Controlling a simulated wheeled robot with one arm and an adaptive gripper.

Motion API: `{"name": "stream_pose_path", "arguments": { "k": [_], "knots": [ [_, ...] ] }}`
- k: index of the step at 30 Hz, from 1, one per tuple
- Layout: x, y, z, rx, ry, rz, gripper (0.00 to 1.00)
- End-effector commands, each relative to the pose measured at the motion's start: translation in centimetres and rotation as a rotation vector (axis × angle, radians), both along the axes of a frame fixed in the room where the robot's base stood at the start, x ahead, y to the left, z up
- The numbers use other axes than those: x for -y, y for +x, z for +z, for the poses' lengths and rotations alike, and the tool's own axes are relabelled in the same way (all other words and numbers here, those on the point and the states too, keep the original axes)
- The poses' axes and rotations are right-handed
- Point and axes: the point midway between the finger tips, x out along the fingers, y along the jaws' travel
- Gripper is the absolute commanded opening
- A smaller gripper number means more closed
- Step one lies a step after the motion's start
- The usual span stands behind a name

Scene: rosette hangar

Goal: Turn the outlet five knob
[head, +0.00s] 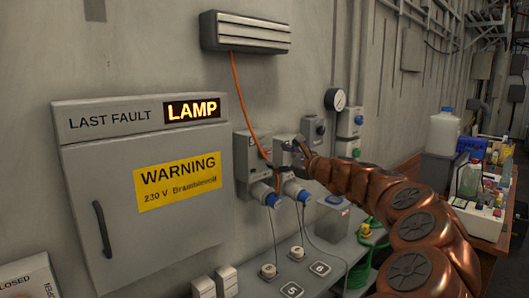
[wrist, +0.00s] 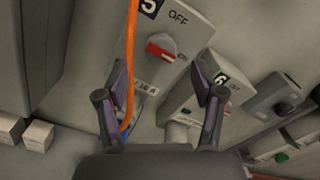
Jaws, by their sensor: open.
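The outlet five box (wrist: 190,25) carries a "5" label and the word OFF in the wrist view. Its red knob (wrist: 160,51) lies roughly crosswise, with ON printed to its right. My gripper (wrist: 162,82) is open and empty; in the picture the knob shows beyond and between its fingers, and I see no contact. In the head view, the outlet five box (head: 243,153) is on the wall and my gripper (head: 284,157) is in front of the outlets, at its right. The knob cannot be made out there.
An orange cable (wrist: 131,60) hangs close by the left finger. The outlet six box (wrist: 190,104) is partly behind the right finger. Blue plugs (head: 265,193) sit below the outlets. A grey cabinet (head: 90,185) is at left; a shelf (head: 318,286) lies below.

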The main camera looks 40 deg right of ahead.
Motion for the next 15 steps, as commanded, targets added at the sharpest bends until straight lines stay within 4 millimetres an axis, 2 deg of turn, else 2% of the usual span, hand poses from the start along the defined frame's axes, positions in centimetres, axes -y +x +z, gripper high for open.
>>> {"name": "stream_pose_path", "arguments": {
  "k": [9, 15],
  "knots": [
    [0.2, 4.3, 0.1, -0.003, -0.002, -0.002, 0.68],
    [0.1, 5.6, 0.1, -0.002, -0.004, 0.0, 0.68]
  ]
}}
